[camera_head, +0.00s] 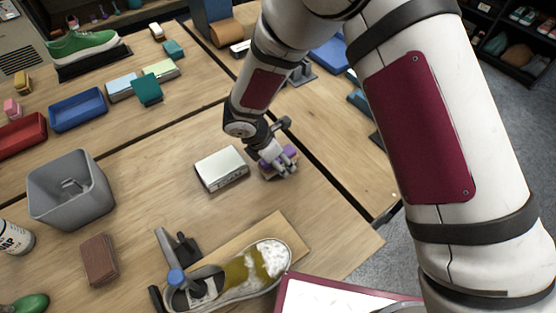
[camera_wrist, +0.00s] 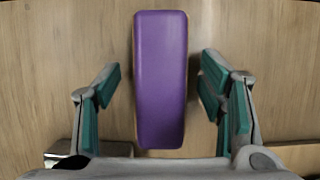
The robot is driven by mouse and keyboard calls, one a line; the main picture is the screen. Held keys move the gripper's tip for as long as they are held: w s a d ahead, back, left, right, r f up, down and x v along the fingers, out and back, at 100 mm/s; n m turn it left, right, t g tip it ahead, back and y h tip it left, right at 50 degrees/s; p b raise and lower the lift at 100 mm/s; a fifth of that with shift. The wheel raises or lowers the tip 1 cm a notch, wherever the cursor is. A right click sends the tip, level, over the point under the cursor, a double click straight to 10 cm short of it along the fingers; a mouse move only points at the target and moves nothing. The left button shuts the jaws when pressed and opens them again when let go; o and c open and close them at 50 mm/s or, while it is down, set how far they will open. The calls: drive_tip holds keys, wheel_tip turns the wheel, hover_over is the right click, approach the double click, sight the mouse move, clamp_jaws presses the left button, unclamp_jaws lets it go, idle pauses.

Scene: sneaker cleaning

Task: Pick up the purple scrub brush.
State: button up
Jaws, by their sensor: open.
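The purple scrub brush (camera_wrist: 161,80) lies on the wooden table between the fingers of my gripper (camera_wrist: 162,105) in the wrist view. It is a long purple block with rounded corners, its length running up and down the picture. The teal finger pads stand apart on its left and right, with a gap on each side. My gripper is open. In the head view my gripper (camera_head: 278,168) is low over the table, and purple parts of the brush (camera_head: 289,153) show around its fingers. The brush's underside is hidden.
A white-topped box (camera_head: 221,168) stands just left of my gripper. A dirty sneaker (camera_head: 240,278) lies in front on a board with a clamp (camera_head: 172,262). A grey bin (camera_head: 70,190) and a brown block (camera_head: 99,260) are further left. The table's right edge is near.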

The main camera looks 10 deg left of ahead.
drive_tip(key=shift+f, duration=0.2)
idle(0.4)
drive_tip(key=c, duration=1.4)
drive_tip(key=shift+r, duration=0.1)
drive_tip(key=shift+r, duration=0.45)
wheel_tip(320, 180, up, 3)
drive_tip(key=shift+r+b, duration=0.1)
drive_tip(key=shift+b, duration=0.3)
drive_tip(key=s+d, duration=0.1)
drive_tip(key=s, duration=0.4)
drive_tip(key=s+d+b, duration=0.1)
drive_tip(key=s, duration=0.4)
drive_tip(key=s+d+r+b, duration=0.1)
drive_tip(key=s+d, duration=0.1)
drive_tip(key=s, duration=0.3)
drive_tip(key=shift+s+r, duration=0.1)
drive_tip(key=shift+s, duration=0.2)
